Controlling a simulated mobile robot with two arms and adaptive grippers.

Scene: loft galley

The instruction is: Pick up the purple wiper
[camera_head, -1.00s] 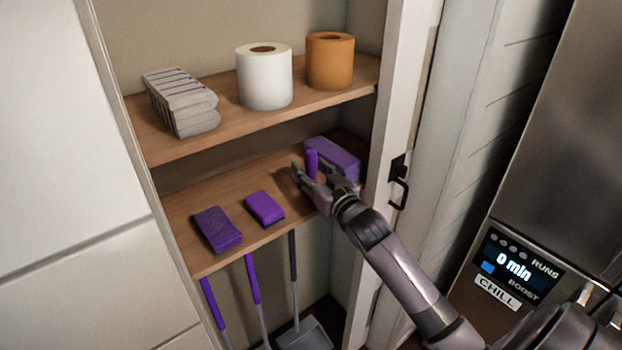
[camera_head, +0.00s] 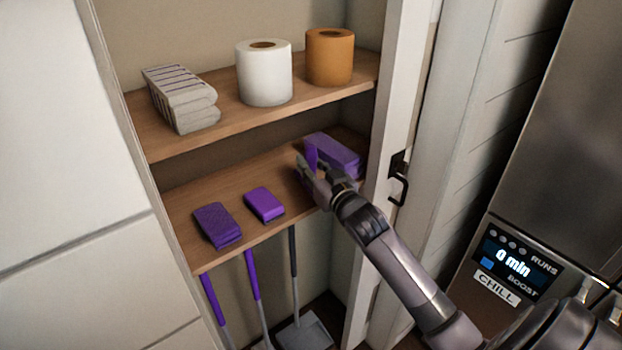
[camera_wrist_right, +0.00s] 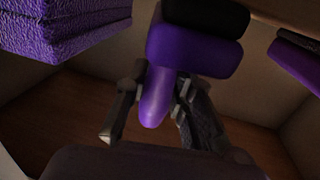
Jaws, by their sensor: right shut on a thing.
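The purple wiper shows in the right wrist view as a purple handle (camera_wrist_right: 156,100) below a wider purple body (camera_wrist_right: 195,52) with a black part at its end. In the head view only a bit of the wiper (camera_head: 312,157) shows above my right gripper (camera_head: 311,173), at the right end of the lower shelf (camera_head: 240,190). My right gripper is shut on the wiper's handle, one finger on each side in the wrist view. I cannot tell whether the wiper touches the shelf. My left gripper is not in view.
A purple cloth stack (camera_head: 338,152) lies right behind the gripper. The upper shelf (camera_head: 220,102) is above; the cabinet's side frame (camera_head: 385,130) stands close on the right.

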